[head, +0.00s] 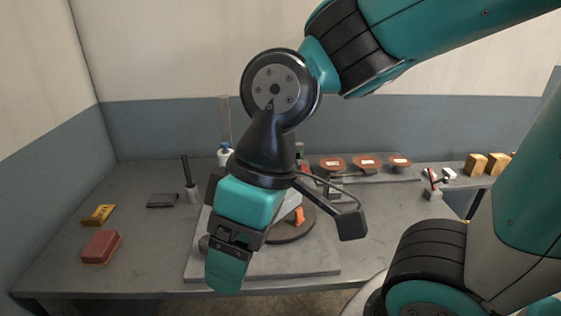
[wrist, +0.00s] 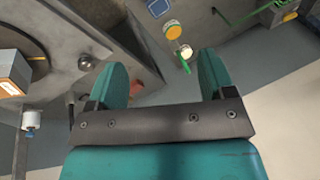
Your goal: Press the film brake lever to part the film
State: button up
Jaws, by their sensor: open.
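My gripper (head: 227,268) points down over the front left part of a grey machine base (head: 310,265) in the head view. In the wrist view its two teal fingers (wrist: 165,78) stand apart with nothing between them. A dark turntable (head: 292,235) with an orange-and-white block (head: 299,215) is partly hidden behind my wrist; the block also shows at the left of the wrist view (wrist: 12,75). The wrist view shows a round metal knob (wrist: 85,62) and a thin green bar (wrist: 184,62) beyond the fingers. I cannot tell for certain which part is the film brake lever.
A red block (head: 101,247), a yellow piece (head: 99,215) and a dark flat block (head: 162,200) lie on the table's left. Reddish discs (head: 367,162) stand at the back right, with tan boxes (head: 497,163) farther right.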

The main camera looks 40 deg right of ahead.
aim_at(303, 166)
jog(key=k, duration=0.65)
jog(key=z, duration=0.65)
jog(key=i, duration=1.2)
jog(key=z, duration=0.2)
